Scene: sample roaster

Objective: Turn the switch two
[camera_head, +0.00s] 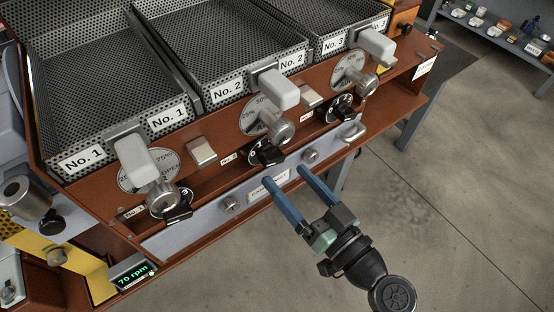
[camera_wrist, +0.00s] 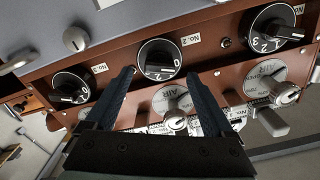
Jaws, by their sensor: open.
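The No. 2 switch is a black rotary knob (camera_head: 267,153) with a numbered dial, in the middle of the roaster's red-brown front. It also shows in the wrist view (camera_wrist: 158,60), just beyond and between my fingers, with a "No. 2" label beside it. Its dial shows white numbers, with 0 and 2 legible. My gripper (camera_head: 285,175) is open and empty, its two blue fingers apart, in front of the grey lower panel and below the switch in the head view. In the wrist view the gripper (camera_wrist: 160,74) points at the knob, with a visible gap and no clear contact.
Similar black knobs sit left (camera_head: 171,202) and right (camera_head: 341,108). Above the switch are a round air dial (camera_head: 262,116), a metal knob (camera_head: 279,130) and a grey-handled lever (camera_head: 279,90). Perforated trays lie behind. A grey panel (camera_head: 200,219) runs below. Floor at right is clear.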

